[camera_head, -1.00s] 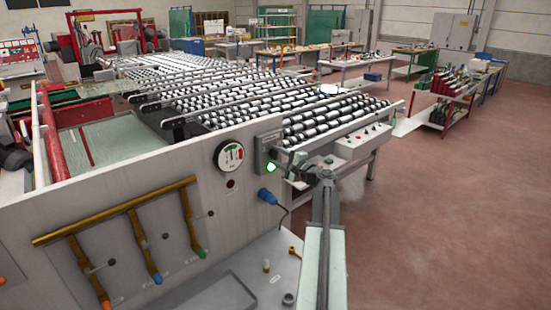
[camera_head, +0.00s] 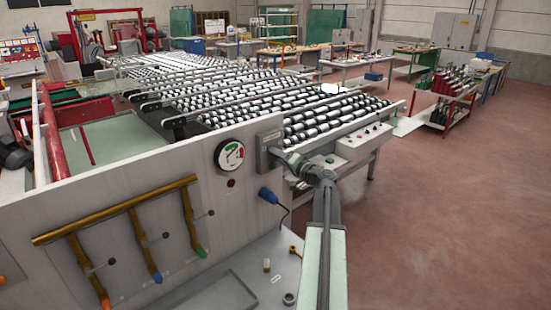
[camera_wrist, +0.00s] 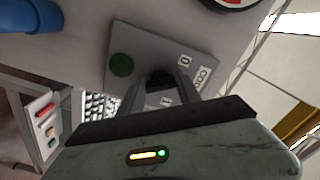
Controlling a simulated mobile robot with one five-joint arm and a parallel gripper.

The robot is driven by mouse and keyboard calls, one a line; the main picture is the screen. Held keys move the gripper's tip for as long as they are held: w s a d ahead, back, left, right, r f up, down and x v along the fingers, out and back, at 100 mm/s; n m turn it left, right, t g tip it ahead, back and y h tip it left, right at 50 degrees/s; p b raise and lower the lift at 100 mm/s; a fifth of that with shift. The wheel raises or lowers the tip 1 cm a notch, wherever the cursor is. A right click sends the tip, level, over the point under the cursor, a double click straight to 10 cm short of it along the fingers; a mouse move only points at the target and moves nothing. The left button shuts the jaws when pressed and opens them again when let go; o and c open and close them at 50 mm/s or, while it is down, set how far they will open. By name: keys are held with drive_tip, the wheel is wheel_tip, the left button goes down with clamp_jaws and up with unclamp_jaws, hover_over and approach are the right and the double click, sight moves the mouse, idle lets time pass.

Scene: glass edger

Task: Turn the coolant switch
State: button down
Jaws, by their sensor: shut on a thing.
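The coolant switch is a dark knob (camera_wrist: 158,82) on a grey panel box (camera_wrist: 140,40), which shows in the head view (camera_head: 269,134) on the machine's front wall. My gripper (camera_wrist: 168,84) is shut on the knob, with one grey finger on each side. The fingers hide part of the knob, so its exact angle is unclear. Labels "0" (camera_wrist: 184,61) and "COO…" (camera_wrist: 202,77) sit beside it; another label is partly covered by a finger. A green lamp (camera_wrist: 121,65) on the panel looks dark. In the head view, my gripper (camera_head: 281,157) covers the panel's lower part.
A round gauge (camera_head: 229,155) is left of the panel. A blue plug (camera_head: 267,195) with a cable hangs below it. Brass pipes (camera_head: 115,210) with coloured valve ends are at left. The roller conveyor (camera_head: 330,115) lies behind; open floor is at right.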

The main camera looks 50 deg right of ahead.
drive_tip(key=shift+d+r+n, duration=0.1)
drive_tip(key=shift+n, duration=0.5)
drive_tip(key=c, duration=0.8)
unclamp_jaws()
drive_tip(key=shift+c, duration=0.2)
drive_tip(key=s, duration=0.7)
drive_tip(key=shift+s+a, duration=0.35)
